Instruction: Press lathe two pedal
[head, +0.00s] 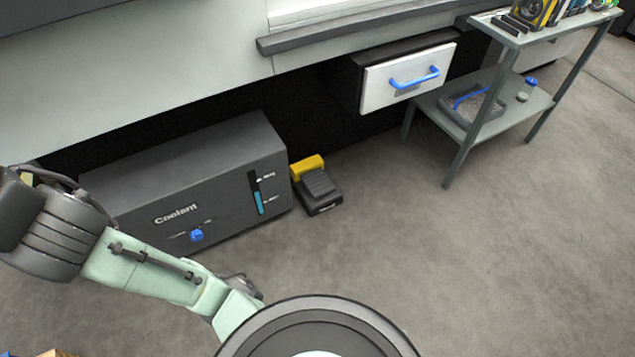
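The pedal (318,190) is a small black ribbed foot pedal with a yellow guard behind it. It sits on the floor in the middle of the head view, just right of the grey coolant tank. Nothing touches its top. My arm shows at the lower left of the view, in front of the tank and left of the pedal. My gripper's fingertips cannot be made out, so I cannot tell their distance from the pedal.
The grey coolant tank (190,180) stands left of the pedal, against the machine. A white drawer (385,88) with a blue handle juts out above and right. A grey metal cart (543,98) with tools stands at upper right. The floor (450,260) in front and right is clear.

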